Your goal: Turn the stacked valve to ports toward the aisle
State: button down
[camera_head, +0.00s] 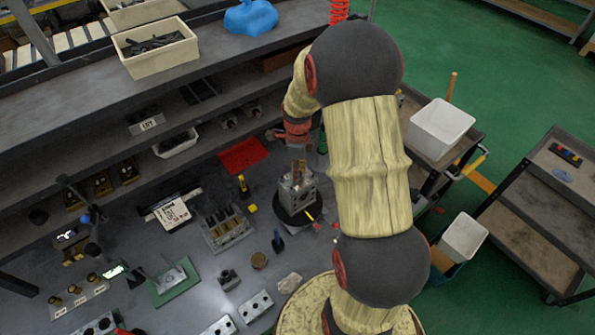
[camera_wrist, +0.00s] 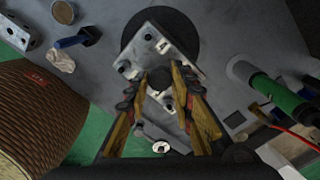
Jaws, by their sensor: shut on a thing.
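The stacked valve (camera_head: 298,190) is a grey metal block with dark round ports, standing on a round black disc (camera_head: 287,216) on the bench. My gripper (camera_head: 298,166) reaches down onto it from above. In the wrist view, the valve (camera_wrist: 152,44) shows a face with holes and a letter mark, lying skewed in the picture. The yellow-brown fingers of my gripper (camera_wrist: 160,80) stand on either side of its near part and are shut on it. A dark round part shows between the fingertips. The fingers hide some of the block.
A valve block with several upright posts (camera_head: 226,228) stands to the left. A red tray (camera_head: 242,155) lies behind. A dark blue tool (camera_head: 278,241) and a round tan piece (camera_head: 259,260) lie in front. A green cylinder (camera_wrist: 272,92) is close on the right in the wrist view.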

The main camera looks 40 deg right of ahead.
jog(key=c, duration=1.5)
grip_release()
jog(key=shift+c, duration=0.2)
notch_tip(320, 180, up, 12)
